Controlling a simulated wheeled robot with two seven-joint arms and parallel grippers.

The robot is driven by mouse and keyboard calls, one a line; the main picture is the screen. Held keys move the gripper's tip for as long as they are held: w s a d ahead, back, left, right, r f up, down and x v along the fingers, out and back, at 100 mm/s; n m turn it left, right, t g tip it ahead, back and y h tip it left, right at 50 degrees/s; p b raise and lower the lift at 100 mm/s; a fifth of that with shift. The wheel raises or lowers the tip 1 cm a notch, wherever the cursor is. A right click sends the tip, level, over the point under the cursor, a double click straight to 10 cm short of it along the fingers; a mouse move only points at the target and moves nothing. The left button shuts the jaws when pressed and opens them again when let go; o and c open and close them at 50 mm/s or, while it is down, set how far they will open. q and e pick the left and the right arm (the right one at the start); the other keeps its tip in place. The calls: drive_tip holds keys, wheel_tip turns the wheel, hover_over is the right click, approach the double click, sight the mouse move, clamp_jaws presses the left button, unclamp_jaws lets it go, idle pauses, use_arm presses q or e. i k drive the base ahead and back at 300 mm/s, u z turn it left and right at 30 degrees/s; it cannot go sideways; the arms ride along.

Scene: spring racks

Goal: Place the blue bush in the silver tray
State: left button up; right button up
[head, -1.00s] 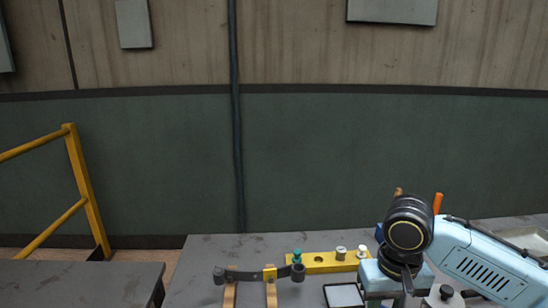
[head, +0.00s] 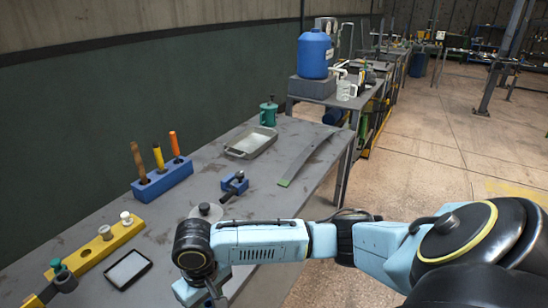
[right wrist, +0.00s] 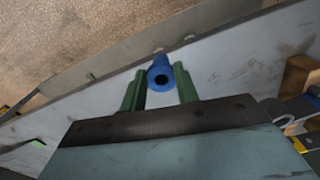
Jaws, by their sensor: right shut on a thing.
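The blue bush (right wrist: 160,66), a short tube with a dark hole, is between the green fingers of my right gripper (right wrist: 159,84) in the right wrist view. The fingers are shut on it. In the head view my right gripper is low, near the bottom edge, mostly hidden by its own wrist, and the bush does not show there. The silver tray (head: 234,152), shallow with a raised rim, lies on the workbench beyond my right arm, and no object shows in it. My left gripper is not in view.
The workbench (head: 205,170) also holds a blue block (head: 163,182) with several handled tools, a blue clamp-like piece (head: 235,184), a green canister (head: 268,113), a leaf spring (head: 312,155), a yellow rail (head: 105,247) and a dark-rimmed pad (head: 128,269). Bare bench surrounds the tray's near side.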

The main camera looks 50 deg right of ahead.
sight(255, 143)
drive_tip(key=z, duration=3)
drive_tip(key=i, duration=4.1)
drive_tip(key=u, duration=4.4)
